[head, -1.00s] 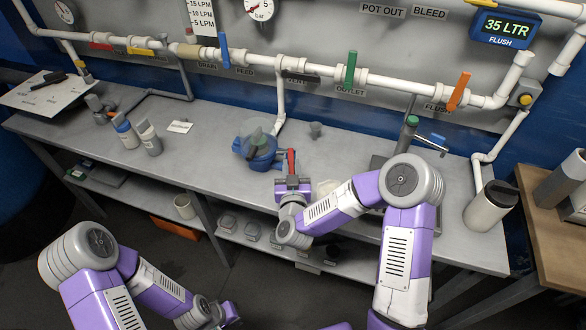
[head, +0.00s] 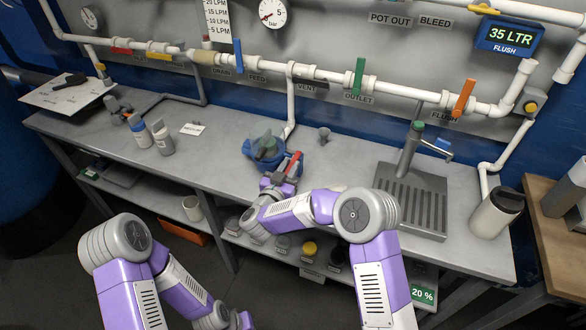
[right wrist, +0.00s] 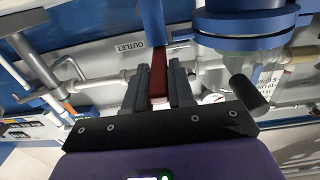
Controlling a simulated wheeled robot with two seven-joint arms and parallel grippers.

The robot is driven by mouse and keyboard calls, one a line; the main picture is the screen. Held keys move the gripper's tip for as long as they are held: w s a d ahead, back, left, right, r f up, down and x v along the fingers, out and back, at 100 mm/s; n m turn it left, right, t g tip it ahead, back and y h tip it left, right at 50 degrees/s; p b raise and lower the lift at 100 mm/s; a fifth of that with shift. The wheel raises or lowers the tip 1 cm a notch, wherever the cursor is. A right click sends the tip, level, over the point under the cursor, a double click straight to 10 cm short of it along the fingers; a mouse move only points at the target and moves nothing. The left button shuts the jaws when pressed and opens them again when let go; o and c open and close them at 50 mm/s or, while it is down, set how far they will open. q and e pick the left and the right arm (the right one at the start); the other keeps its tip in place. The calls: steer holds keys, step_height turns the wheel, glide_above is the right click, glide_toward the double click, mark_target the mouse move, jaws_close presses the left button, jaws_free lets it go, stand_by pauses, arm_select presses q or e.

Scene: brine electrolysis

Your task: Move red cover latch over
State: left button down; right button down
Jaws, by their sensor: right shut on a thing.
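The red cover latch (head: 293,163) is at the right side of the blue round pot (head: 249,149), which stands on the grey bench near its front edge. My right gripper (head: 283,179) is at the latch, beside the pot. In the right wrist view the red latch (right wrist: 158,72) lies between the two dark fingers (right wrist: 159,92), and the jaws are shut on it. The blue flanged body of the pot (right wrist: 245,24) fills the upper right there. My left arm is at the lower left of the head view; its gripper (head: 240,321) is cut off at the bottom edge.
A drain tray with a tap (head: 410,200) is right of the pot. White pipes with blue, green and orange (head: 464,97) valve handles run along the back wall. Two bottles (head: 162,137) stand left of the pot.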

steer(key=c, duration=1)
jaws_free()
steer(key=shift+c, duration=0.2)
steer(key=p+v, duration=0.1)
steer(key=v, duration=0.6)
steer(key=shift+s, duration=0.25)
steer(key=shift+a, duration=0.1)
